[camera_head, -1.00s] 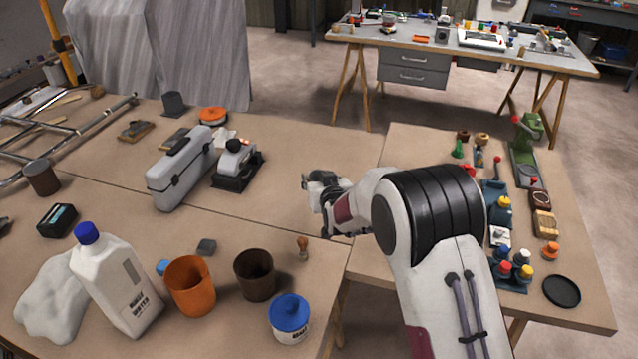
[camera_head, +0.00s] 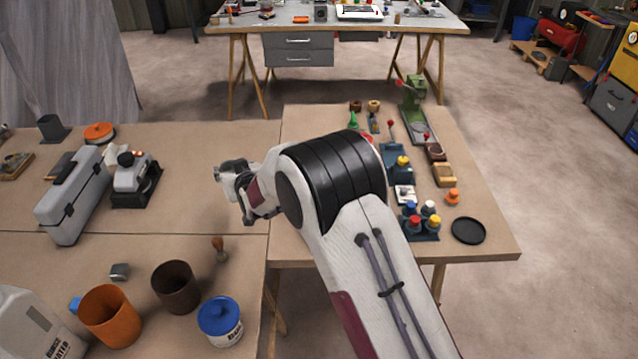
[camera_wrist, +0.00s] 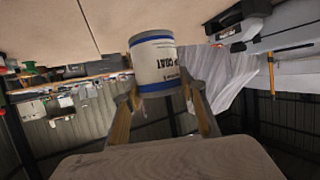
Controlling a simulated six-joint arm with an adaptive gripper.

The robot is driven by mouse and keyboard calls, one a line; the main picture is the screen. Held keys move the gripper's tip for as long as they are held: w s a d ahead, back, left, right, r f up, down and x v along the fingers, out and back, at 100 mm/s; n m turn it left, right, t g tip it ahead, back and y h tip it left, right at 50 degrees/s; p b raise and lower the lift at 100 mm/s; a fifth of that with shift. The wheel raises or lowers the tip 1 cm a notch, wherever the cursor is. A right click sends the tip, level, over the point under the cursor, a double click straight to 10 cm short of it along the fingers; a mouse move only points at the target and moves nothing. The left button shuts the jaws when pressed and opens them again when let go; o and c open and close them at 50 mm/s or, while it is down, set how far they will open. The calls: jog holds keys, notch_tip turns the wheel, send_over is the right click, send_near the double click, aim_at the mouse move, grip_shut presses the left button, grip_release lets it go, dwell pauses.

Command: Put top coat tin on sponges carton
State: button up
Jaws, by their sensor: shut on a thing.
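The top coat tin (camera_wrist: 154,64) is white with blue bands and "TOP COAT" lettering, which reads upside down in the wrist view. My gripper (camera_wrist: 160,104) is shut on it, with one finger on each side. In the head view my gripper (camera_head: 236,186) is over the wooden table, left of the seam between two tabletops. The tin cannot be made out there. I cannot identify a sponges carton in either view.
The right table holds small bottles and a black dish (camera_head: 468,230). Bare tabletop lies around my gripper.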

jog(key=w+d+r, duration=0.1)
jog(key=d+r, duration=0.3)
jog(key=d, duration=0.8)
jog(key=d+r, duration=0.5)
jog(key=d, duration=0.7)
jog(key=shift+w+d+r+m+t+h, duration=0.2)
jog(key=shift+w+d+m+t+h, duration=0.1)
jog(key=shift+w+d+m, duration=0.1)
notch_tip(320, 180, down, 6)
jog(key=shift+f, duration=0.15)
jog(key=shift+f, duration=1.85)
jog(key=shift+f, duration=0.1)
